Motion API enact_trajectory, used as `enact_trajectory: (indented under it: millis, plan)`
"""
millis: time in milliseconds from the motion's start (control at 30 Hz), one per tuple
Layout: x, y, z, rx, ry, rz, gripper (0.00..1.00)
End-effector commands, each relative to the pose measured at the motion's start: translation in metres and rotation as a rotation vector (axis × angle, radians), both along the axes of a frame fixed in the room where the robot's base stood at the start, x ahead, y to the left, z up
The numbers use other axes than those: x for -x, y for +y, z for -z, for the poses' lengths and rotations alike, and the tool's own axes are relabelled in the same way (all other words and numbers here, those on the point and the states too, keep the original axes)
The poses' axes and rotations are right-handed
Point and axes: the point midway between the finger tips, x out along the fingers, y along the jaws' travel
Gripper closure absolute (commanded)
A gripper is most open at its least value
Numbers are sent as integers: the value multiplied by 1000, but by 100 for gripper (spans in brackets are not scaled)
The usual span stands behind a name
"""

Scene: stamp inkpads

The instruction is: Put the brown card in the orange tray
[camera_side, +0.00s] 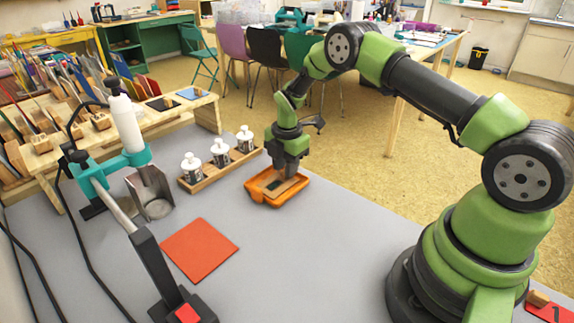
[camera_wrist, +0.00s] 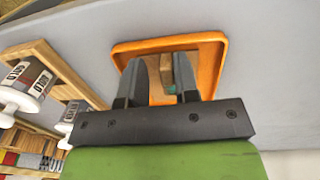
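The orange tray (camera_side: 262,200) stands on the grey table below my gripper (camera_side: 287,176). A flat brown piece with a dark green patch (camera_side: 273,185) lies inside the tray, partly hidden by the fingers; it looks like the brown card, but I cannot be sure. In the wrist view, the tray's rim (camera_wrist: 224,48) surrounds the fingertips of my gripper (camera_wrist: 160,82). The fingers are apart. A brown piece with a teal part (camera_wrist: 167,70) shows between them, nearer the right finger, with orange tray floor visible beside the left one.
A wooden rack (camera_side: 236,163) with several white-capped bottles stands just left of the tray. A red-orange square (camera_side: 200,250) lies on the table. A metal holder (camera_side: 151,193) and a black-and-teal stand (camera_side: 122,165) are further left. A wooden shelf (camera_side: 75,140) holds many cards.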

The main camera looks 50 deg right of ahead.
Motion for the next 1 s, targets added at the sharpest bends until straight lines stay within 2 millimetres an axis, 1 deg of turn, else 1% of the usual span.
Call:
enact_trajectory:
  millis: [33,167,267,367,500,700,833,1000]
  plan:
    - [16,2,18,-12,59,-3,62]
    - [16,1,15,-12,60,-1,62]
    - [16,1,5,-11,60,0,62]
    - [15,1,-13,-11,57,0,62]
    - [14,1,-48,-10,51,2,62]
    - [13,1,-91,-9,49,1,62]
    - [13,1,-108,-9,49,2,62]
    - [13,1,-117,-9,51,1,62]
